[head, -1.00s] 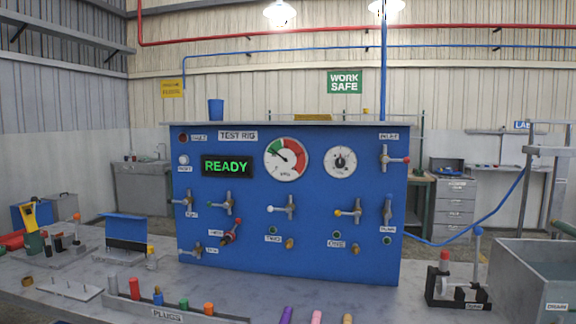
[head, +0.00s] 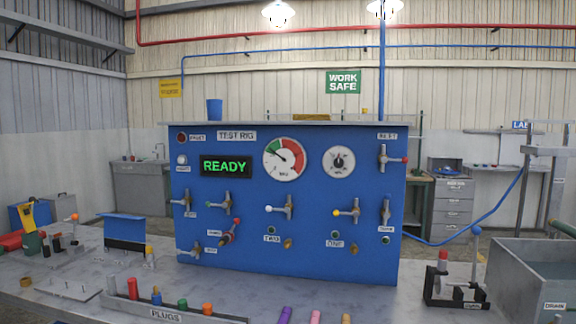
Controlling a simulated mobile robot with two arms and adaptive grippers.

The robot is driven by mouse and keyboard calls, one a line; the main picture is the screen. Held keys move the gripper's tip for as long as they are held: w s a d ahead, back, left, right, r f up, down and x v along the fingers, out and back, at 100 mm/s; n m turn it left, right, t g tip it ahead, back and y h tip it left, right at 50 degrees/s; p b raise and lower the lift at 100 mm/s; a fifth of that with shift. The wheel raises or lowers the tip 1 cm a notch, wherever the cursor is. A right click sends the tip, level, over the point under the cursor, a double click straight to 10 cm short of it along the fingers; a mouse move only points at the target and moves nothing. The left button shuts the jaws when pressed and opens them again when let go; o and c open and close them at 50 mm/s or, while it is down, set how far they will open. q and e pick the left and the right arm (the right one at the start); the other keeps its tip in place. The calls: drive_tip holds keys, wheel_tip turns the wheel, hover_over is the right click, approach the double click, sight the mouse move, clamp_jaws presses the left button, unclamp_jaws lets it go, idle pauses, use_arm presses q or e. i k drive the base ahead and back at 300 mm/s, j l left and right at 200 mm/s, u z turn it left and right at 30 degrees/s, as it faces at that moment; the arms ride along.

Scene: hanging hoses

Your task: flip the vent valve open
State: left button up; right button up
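The blue test rig panel (head: 320,240) stands on the bench and carries several small valves. The label lettering is too small to tell for sure which valve is the vent valve. At the left are a valve at the panel edge (head: 186,201), a green-tipped valve (head: 225,202), a red-handled valve (head: 230,232) and a lower-left valve (head: 196,250). A white-tipped valve (head: 286,208), a yellow-tipped valve (head: 350,211) and a valve with an upright handle (head: 385,210) sit further right. The red-tipped inlet valve (head: 386,158) is at top right. Neither gripper is in view.
A green READY display (head: 226,166) and a pressure gauge (head: 284,159) are on the panel. A plug rack (head: 166,316) and a small valve stand (head: 455,285) are on the bench. A grey tank (head: 530,265) is at right.

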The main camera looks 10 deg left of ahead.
sight(175, 202)
drive_tip(key=j+u, duration=0.5)
drive_tip(key=j, duration=1.7)
drive_tip(key=i+j, duration=0.3)
drive_tip(key=i, duration=0.2)
drive_tip(key=i+j, duration=0.3)
drive_tip(key=i, duration=0.2)
drive_tip(key=i+j, duration=0.3)
drive_tip(key=i, duration=0.2)
